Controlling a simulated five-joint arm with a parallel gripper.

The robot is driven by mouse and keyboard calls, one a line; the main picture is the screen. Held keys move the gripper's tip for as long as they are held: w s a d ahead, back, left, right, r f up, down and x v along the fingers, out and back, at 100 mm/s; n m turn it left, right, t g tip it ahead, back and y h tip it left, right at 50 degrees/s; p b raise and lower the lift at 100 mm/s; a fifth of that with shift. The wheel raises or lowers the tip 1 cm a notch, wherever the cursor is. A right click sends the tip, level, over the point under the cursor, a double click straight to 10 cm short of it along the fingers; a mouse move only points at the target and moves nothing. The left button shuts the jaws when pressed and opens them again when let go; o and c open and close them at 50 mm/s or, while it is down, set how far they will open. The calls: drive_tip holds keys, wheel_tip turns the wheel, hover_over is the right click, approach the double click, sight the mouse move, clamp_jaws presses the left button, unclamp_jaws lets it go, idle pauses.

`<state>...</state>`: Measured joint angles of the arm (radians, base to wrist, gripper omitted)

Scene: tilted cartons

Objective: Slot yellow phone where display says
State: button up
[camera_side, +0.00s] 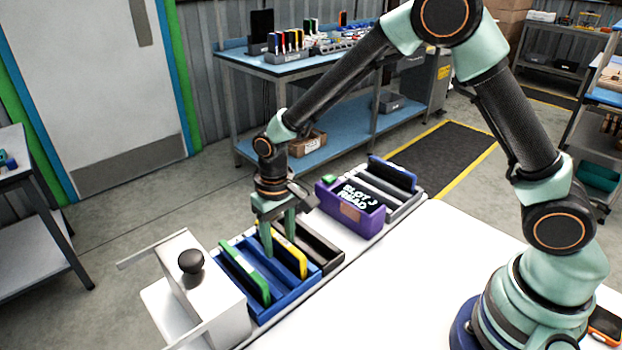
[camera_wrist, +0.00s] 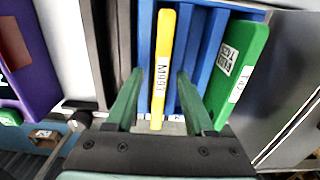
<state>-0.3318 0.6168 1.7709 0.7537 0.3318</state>
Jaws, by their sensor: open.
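The yellow phone (camera_side: 289,256) stands on edge in a slot of the blue carton (camera_side: 273,309), tilted a little. In the wrist view the yellow phone (camera_wrist: 163,55) carries a white label. My gripper (camera_side: 279,238) is open above the blue carton. In the wrist view its fingers (camera_wrist: 158,74) lie on either side of the yellow phone, with gaps showing; the phone looks ungripped. A dark display (camera_side: 357,195) sits on the purple carton (camera_side: 340,216). Its first line appears to read "SLOT 3"; the second line is hard to read.
A green phone (camera_side: 245,272) stands in the blue carton, left of the yellow one. A black carton (camera_side: 318,249) lies between the blue and purple cartons. A grey rack (camera_side: 408,205) beyond holds a dark blue phone (camera_side: 392,173). A white fixture with a black knob (camera_side: 191,262) stands at left.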

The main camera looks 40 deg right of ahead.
wheel_tip(320, 180, up, 12)
idle(0.6)
drive_tip(key=shift+r, duration=0.1)
wheel_tip(320, 180, up, 7)
idle(0.6)
drive_tip(key=s+d+r+t, duration=0.1)
drive_tip(key=s+d+t, duration=0.4)
drive_tip(key=s+d, duration=0.7)
drive_tip(key=shift+s+d+r+t, duration=0.2)
drive_tip(key=shift+d+r+t, duration=0.1)
drive_tip(key=shift+d, duration=0.75)
